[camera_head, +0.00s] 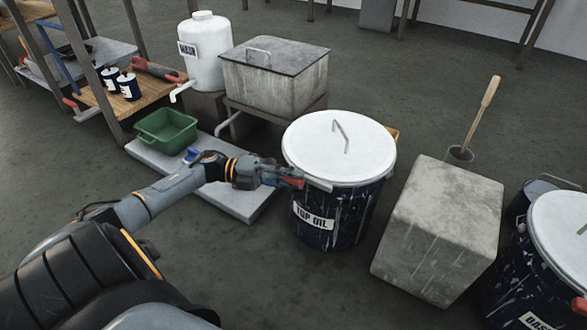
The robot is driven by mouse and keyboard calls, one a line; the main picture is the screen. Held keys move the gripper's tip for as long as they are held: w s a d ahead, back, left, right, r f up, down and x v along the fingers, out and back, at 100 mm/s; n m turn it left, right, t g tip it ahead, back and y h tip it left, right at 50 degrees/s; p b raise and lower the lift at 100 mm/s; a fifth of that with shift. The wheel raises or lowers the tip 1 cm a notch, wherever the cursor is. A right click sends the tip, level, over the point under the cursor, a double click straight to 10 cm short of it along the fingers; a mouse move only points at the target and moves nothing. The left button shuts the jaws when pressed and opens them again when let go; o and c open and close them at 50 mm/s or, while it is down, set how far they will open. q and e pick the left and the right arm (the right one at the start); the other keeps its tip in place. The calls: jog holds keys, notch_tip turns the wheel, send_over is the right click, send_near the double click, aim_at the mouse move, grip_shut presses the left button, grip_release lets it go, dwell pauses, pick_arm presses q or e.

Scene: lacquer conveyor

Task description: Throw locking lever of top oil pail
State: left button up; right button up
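The top oil pail (345,215) is dark blue with a "TOP OIL" label and stands on the floor at centre right. Its white lid (330,135) is on, with a wire handle on top. The locking lever (292,183) shows as a red grip at the lid's near-left rim, with a pale bar running right along the rim. My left gripper (285,178) reaches in from the left and is at the red grip, its fingers overlapping it. The fingers are too small to tell whether they are closed on it. My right gripper is not in view.
A concrete block (440,230) stands right of the pail, with another lidded pail (562,230) beyond it. A low pale slab (240,203) with a green bin (165,131) lies left. A lidded stone tank (270,92) and white wash jug (207,60) stand behind.

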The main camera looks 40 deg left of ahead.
pick_arm(q)
jog(key=o, duration=0.3)
jog(key=shift+a, duration=0.1)
jog(key=v, duration=1.1)
jog(key=shift+s+a, duration=0.15)
jog(key=shift+a, duration=0.25)
